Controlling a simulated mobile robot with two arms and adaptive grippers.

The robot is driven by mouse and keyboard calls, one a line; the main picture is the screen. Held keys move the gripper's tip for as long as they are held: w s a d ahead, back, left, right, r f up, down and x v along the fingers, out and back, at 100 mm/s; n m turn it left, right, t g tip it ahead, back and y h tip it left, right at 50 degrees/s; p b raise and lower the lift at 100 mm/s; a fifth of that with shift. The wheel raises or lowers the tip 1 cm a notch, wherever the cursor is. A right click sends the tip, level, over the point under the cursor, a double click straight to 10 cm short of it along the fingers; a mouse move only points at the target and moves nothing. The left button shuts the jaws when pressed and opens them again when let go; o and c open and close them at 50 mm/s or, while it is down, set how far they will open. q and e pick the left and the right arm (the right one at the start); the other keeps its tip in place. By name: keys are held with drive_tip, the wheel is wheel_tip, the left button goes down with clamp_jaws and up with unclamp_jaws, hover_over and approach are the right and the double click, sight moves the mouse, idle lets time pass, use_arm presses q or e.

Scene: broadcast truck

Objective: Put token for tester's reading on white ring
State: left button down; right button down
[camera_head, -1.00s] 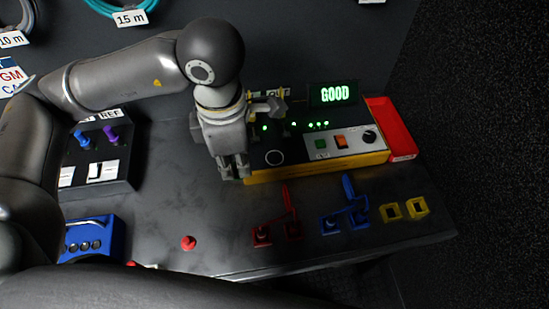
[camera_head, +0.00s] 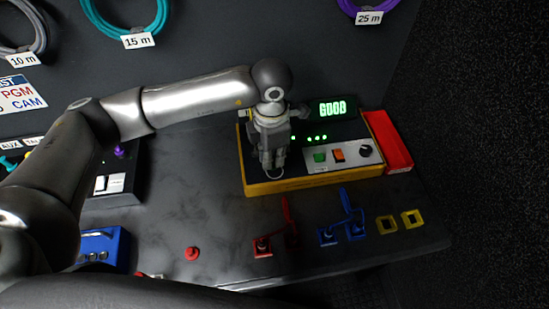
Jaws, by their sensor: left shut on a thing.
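The tester (camera_head: 310,182) is a yellow-edged box with a dark panel, and its green display (camera_head: 333,108) reads GOOD. The white ring (camera_head: 276,175) is marked on the panel's front left part. My left gripper (camera_head: 272,165) points down at the ring and covers much of it. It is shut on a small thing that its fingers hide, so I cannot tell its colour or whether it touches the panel. My right gripper is out of view.
A red tray (camera_head: 388,142) adjoins the tester's right side. A red knob-like piece (camera_head: 192,253) and a blue box (camera_head: 103,247) are at left. Bare bench lies between.

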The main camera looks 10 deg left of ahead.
sight(275, 171)
use_arm(q)
drive_tip(key=shift+w+d+f, duration=0.15)
drive_tip(key=shift+w+f, duration=0.4)
drive_tip(key=shift+f, duration=0.1)
drive_tip(key=shift+f+p, duration=0.35)
drive_tip(key=shift+p, duration=0.1)
wheel_tip(275, 171, down, 2)
drive_tip(key=shift+f+p, duration=0.15)
drive_tip(key=shift+p, duration=0.4)
drive_tip(key=shift+f+b, duration=0.3)
drive_tip(key=c, duration=1.5)
unclamp_jaws()
drive_tip(key=shift+r, duration=0.1)
